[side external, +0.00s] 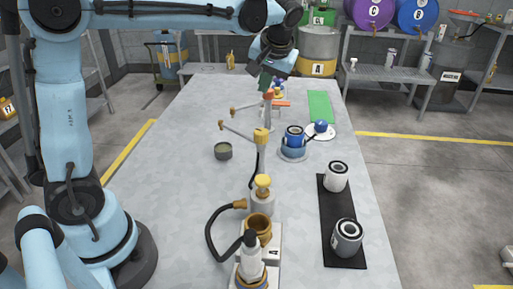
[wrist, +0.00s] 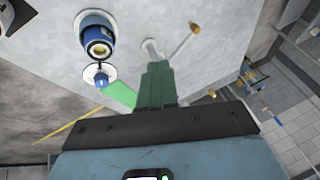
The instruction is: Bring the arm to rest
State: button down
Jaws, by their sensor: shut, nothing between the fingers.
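My gripper (side external: 265,84) hangs above the far half of the grey table (side external: 190,150), at the end of my raised, outstretched blue arm. In the wrist view its green fingers (wrist: 158,68) are together, with nothing between them. The fingertips appear near an upright post with an orange-red top (side external: 268,97) in the side view; I cannot tell whether they touch it. The wrist view shows a blue can (wrist: 98,42) left of the fingers and a brass-tipped lever (wrist: 190,32) to their right.
A blue container (side external: 294,138), a white disc (side external: 328,135) and a green mat (side external: 320,107) sit right of centre. Two filter-like cylinders stand on a black mat (side external: 328,230). Brass fittings with a black hose (side external: 211,238) occupy the near end. The table's left side is mostly clear.

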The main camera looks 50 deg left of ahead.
jog(key=s+d+f+m+t+h, duration=0.2)
jog(key=s+d+f+m, duration=0.1)
jog(key=s, duration=0.4)
jog(key=s+d+f+m+t+h, duration=0.3)
jog(key=s+d, duration=0.1)
jog(key=s, duration=0.4)
jog(key=shift+d+f+m+t, duration=0.15)
jog(key=shift+d+m+t, duration=0.15)
